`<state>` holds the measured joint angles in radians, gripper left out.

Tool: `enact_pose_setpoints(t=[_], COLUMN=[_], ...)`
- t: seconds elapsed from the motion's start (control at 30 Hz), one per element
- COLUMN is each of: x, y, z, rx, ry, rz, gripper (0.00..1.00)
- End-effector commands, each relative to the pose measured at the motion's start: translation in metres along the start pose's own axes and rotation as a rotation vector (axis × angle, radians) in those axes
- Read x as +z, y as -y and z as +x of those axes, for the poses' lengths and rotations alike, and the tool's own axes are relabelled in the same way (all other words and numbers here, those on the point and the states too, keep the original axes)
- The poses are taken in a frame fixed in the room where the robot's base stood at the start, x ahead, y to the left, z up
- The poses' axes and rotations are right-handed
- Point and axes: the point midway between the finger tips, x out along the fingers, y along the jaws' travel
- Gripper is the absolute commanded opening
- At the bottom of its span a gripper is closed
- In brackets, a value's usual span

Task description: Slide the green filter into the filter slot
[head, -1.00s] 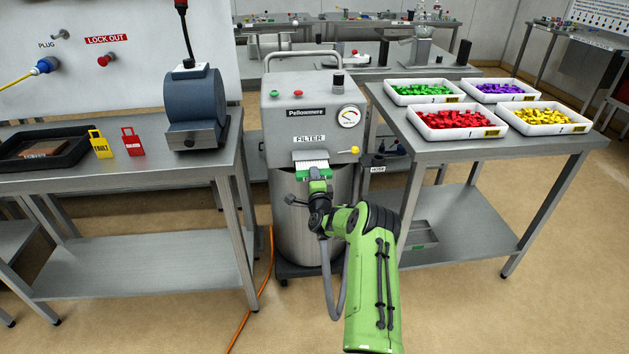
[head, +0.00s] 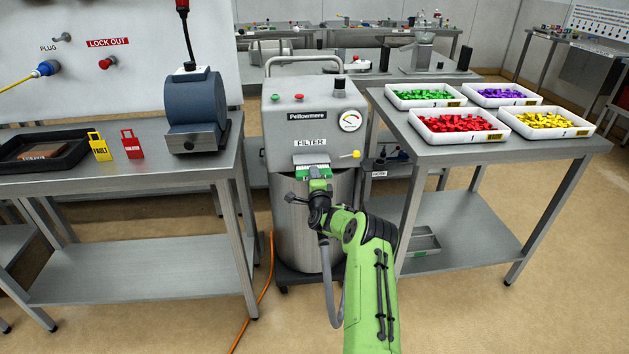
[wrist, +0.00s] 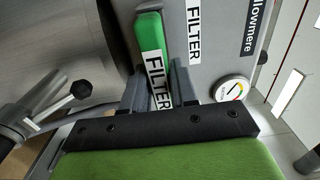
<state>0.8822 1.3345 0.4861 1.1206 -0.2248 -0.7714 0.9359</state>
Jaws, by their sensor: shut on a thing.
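The green filter (head: 313,174) sits at the front of the grey extractor unit (head: 300,118), just below its FILTER label (head: 310,142). In the wrist view the filter (wrist: 151,39) shows a green front bar and a white FILTER label. My gripper (wrist: 160,92) is shut on it, with a dark finger on each side of the labelled part. In the head view my gripper (head: 318,187) is in front of the unit, at slot height. The slot opening is mostly hidden behind the filter, and I cannot tell how deep the filter is.
A yellow-tipped lever (head: 351,155) is right of the slot. A clamp handle (wrist: 60,98) shows left of my gripper in the wrist view. Steel tables stand on both sides; the right table (head: 440,152) bears trays of coloured pieces. An orange cable (head: 263,290) lies on the floor.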

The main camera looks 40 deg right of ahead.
Motion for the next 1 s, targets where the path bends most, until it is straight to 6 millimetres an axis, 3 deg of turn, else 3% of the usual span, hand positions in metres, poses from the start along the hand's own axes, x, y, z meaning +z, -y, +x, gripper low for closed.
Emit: enact_pose_setpoints(t=[0.83,0.87,1.0], x=[0.0,0.0,0.0], y=[-0.001,-0.001,0.0], z=[0.021,0.021,0.021], rx=[-0.002,-0.001,-0.001], ry=[-0.001,-0.001,0.0], rz=[0.0,0.0,0.0], gripper=[0.0,0.29,0.5])
